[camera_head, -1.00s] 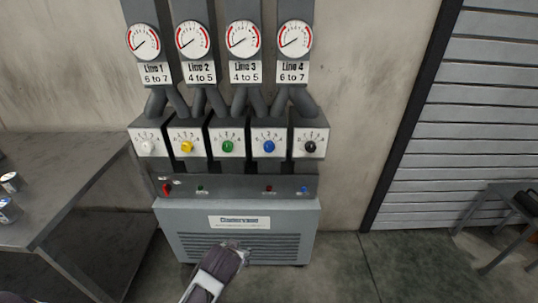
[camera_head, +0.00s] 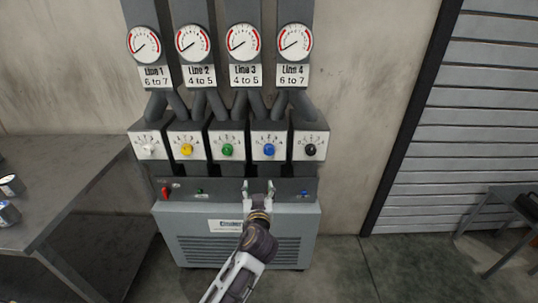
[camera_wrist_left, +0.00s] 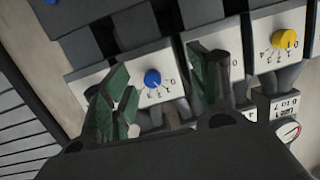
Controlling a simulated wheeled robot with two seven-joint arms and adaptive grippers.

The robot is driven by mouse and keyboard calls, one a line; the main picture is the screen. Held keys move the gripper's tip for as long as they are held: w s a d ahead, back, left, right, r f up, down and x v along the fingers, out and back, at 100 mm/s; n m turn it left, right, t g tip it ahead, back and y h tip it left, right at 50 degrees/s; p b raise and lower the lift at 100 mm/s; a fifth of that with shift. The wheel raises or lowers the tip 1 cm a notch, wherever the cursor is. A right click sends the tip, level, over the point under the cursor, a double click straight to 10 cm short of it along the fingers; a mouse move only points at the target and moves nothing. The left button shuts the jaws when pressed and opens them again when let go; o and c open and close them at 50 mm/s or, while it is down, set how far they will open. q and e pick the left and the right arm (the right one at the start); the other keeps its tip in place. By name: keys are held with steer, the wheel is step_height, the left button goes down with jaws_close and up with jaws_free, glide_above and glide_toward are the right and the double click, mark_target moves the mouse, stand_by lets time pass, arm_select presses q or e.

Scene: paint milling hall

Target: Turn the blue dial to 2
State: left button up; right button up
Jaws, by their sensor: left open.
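The blue dial (camera_head: 269,150) sits on a white-faced box (camera_head: 256,139) in a row of dials, between the green and black ones. Its face carries small numbers; I cannot tell where it points. My left gripper (camera_head: 258,187) is open and empty, below the blue dial and in front of the lower panel, apart from the dial. In the left wrist view the blue dial (camera_wrist_left: 152,78) appears beyond and between the spread green fingers (camera_wrist_left: 160,62), with the scene turned nearly upside down. My right gripper is not in view.
White (camera_head: 148,149), yellow (camera_head: 187,150), green (camera_head: 227,150) and black (camera_head: 310,150) dials stand in the same row. A red switch (camera_head: 166,192) is on the lower panel. Gauges (camera_head: 244,42) hang above.

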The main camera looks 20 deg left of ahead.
arm_select(q)
steer(key=d+r, duration=0.1)
steer(key=w+d+r+t, duration=0.1)
steer(key=r, duration=0.1)
steer(key=w+d+r+t, duration=0.1)
steer(key=shift+w+r, duration=0.15)
steer(key=shift+w, duration=0.05)
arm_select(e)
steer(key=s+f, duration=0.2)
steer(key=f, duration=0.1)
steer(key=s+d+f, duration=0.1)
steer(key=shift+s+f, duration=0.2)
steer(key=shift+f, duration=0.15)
arm_select(q)
steer(key=shift+w, duration=0.1)
glide_toward(269, 152)
steer(key=shift+p+x, duration=0.35)
steer(key=shift+x, duration=4.2)
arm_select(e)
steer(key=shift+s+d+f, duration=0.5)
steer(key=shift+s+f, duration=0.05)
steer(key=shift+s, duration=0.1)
arm_select(q)
steer(key=shift+c, duration=0.3)
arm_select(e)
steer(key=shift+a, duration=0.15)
